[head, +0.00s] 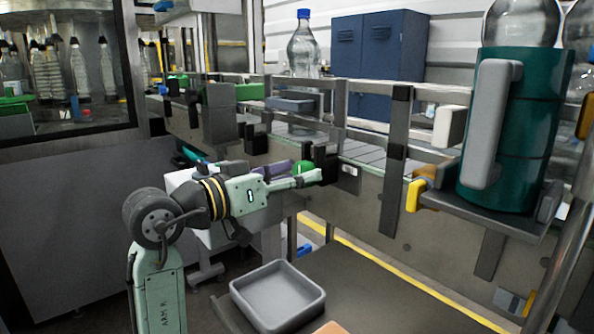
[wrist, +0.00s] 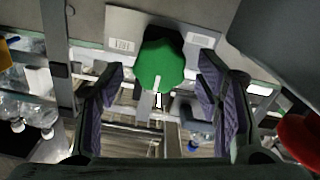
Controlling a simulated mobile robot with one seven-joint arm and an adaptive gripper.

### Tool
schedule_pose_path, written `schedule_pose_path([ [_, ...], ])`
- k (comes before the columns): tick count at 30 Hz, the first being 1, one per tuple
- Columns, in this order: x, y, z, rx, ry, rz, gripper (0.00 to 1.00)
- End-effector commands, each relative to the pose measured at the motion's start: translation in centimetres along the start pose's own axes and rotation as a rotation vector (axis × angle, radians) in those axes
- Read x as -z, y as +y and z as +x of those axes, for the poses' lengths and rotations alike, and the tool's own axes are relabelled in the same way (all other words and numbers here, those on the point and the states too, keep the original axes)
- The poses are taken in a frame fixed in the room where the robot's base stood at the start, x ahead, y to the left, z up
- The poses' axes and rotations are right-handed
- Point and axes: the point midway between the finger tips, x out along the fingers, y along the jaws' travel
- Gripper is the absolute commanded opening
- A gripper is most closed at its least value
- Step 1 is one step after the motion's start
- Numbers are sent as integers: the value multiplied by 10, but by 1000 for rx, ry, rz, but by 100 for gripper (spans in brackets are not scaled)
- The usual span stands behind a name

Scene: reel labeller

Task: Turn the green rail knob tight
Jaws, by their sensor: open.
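The green rail knob (wrist: 160,66) shows in the wrist view at the upper middle, with a white mark on its face. It sits in front of a light plate (wrist: 122,28). My gripper (wrist: 160,92) is open, with one purple-padded finger on each side of the knob and visible gaps between. In the head view my gripper (head: 312,172) reaches right to the rail, and the green knob (head: 303,167) is partly hidden by the fingers. I cannot tell whether a finger touches it.
A conveyor rail (head: 372,152) with posts runs behind the gripper. A large clear bottle (head: 303,50) stands on the conveyor. A teal cylinder unit (head: 530,130) stands at right. A grey tray (head: 278,296) lies below my arm. A red round part (wrist: 300,138) is at the wrist view's right.

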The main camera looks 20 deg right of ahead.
Motion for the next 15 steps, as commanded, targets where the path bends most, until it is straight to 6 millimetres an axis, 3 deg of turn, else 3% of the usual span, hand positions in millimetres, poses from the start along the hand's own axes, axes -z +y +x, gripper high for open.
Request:
schedule_pose_path([
  [11,0,0,8,0,1,0,59],
  [15,0,0,8,0,1,0,51],
])
